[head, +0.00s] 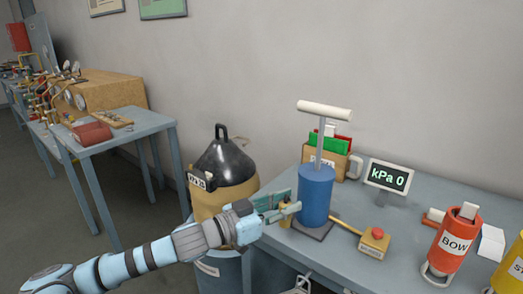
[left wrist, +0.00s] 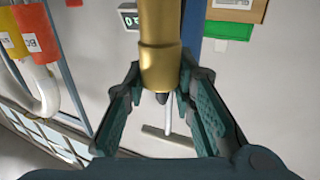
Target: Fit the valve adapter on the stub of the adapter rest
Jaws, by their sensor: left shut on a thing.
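My left gripper (head: 290,209) is at the table's left edge, in front of the blue pump (head: 316,195). In the left wrist view its two green fingers (left wrist: 160,90) stand on either side of a brass cylinder with a wider collar (left wrist: 160,68) and a dark tip. This is likely the valve adapter, and the gripper is shut on it. In the head view a small brass part (head: 287,216) shows at the fingertips. I cannot make out the adapter rest or its stub for sure. My right gripper is not in view.
The pump's pale T-handle (head: 324,110) stands tall just behind the gripper. An orange canister (head: 455,243) stands at right. A black-topped drum (head: 222,175) is at left.

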